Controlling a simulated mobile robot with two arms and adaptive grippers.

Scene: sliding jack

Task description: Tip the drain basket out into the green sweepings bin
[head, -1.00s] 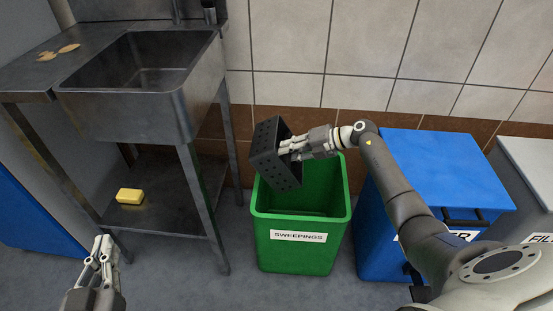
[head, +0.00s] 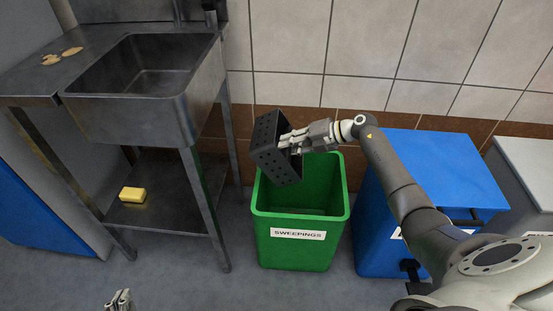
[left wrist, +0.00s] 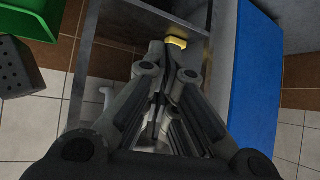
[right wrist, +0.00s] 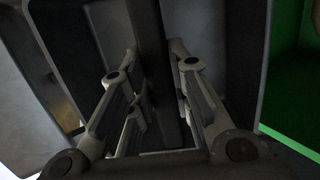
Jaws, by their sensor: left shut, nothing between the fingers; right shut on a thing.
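The drain basket (head: 268,150) is a dark box with holes in its wall. It is tilted, in the air over the back left of the green sweepings bin (head: 297,250). My right gripper (head: 290,142) is shut on it; in the right wrist view the fingers (right wrist: 160,95) close on a dark bar or wall of the basket. The basket's contents are hidden. The bin is open, and the inside that shows looks empty. My left gripper (head: 119,296) is shut and empty at the bottom left. The left wrist view also shows the basket (left wrist: 18,68).
A metal sink (head: 140,115) on legs stands left, with brownish scraps (head: 62,56) on its drainboard and a yellow sponge (head: 133,195) on its lower shelf. A blue lidded bin (head: 440,165) stands close right of the green bin, then a grey one (head: 530,165).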

